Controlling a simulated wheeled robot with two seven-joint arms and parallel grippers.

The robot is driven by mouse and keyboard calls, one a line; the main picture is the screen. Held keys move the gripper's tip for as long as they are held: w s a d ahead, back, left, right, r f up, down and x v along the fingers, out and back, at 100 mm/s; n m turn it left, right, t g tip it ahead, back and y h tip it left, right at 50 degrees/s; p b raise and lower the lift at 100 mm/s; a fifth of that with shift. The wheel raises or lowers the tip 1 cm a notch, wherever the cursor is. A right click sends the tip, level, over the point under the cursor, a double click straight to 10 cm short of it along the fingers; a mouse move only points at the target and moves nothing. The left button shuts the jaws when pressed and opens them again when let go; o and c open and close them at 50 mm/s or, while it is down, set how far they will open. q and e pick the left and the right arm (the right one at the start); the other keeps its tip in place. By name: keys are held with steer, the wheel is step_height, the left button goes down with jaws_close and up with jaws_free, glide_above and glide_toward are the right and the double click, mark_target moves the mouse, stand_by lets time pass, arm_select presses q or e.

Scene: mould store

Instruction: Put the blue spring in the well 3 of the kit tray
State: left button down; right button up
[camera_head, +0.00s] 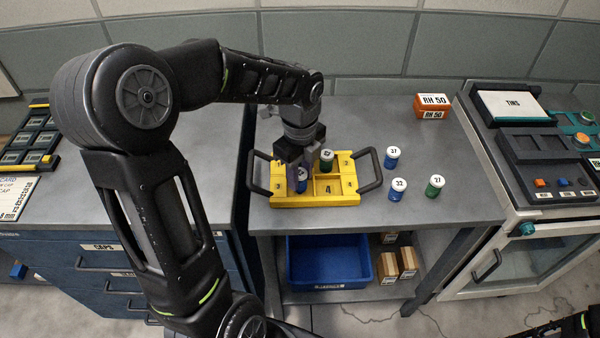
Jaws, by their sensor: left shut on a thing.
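The yellow kit tray (345,186) with two black handles lies on the grey bench. My left gripper (301,174) points down over the tray's left half and is shut on the blue spring (302,185), a small blue cylinder largely hidden by the fingers. It is at the front left well; I cannot tell whether it touches the well floor. A green cylinder with a white top (327,161) stands in the back right well.
Blue cylinders marked 37 (392,158) and 32 (398,190) and a green one marked 27 (434,186) stand right of the tray. An orange and white RH 50 block (432,106) is behind. A console (520,150) is at right.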

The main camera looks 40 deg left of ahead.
arm_select(q)
steer(key=c, duration=1)
jaws_free()
steer(key=c, duration=0.3)
steer(key=shift+r, duration=0.15)
steer(key=shift+r+p, duration=0.6)
steer(key=shift+p, duration=0.05)
steer(key=shift+r, duration=0.15)
steer(key=shift+r+p, duration=2.6)
steer(key=shift+r, duration=0.3)
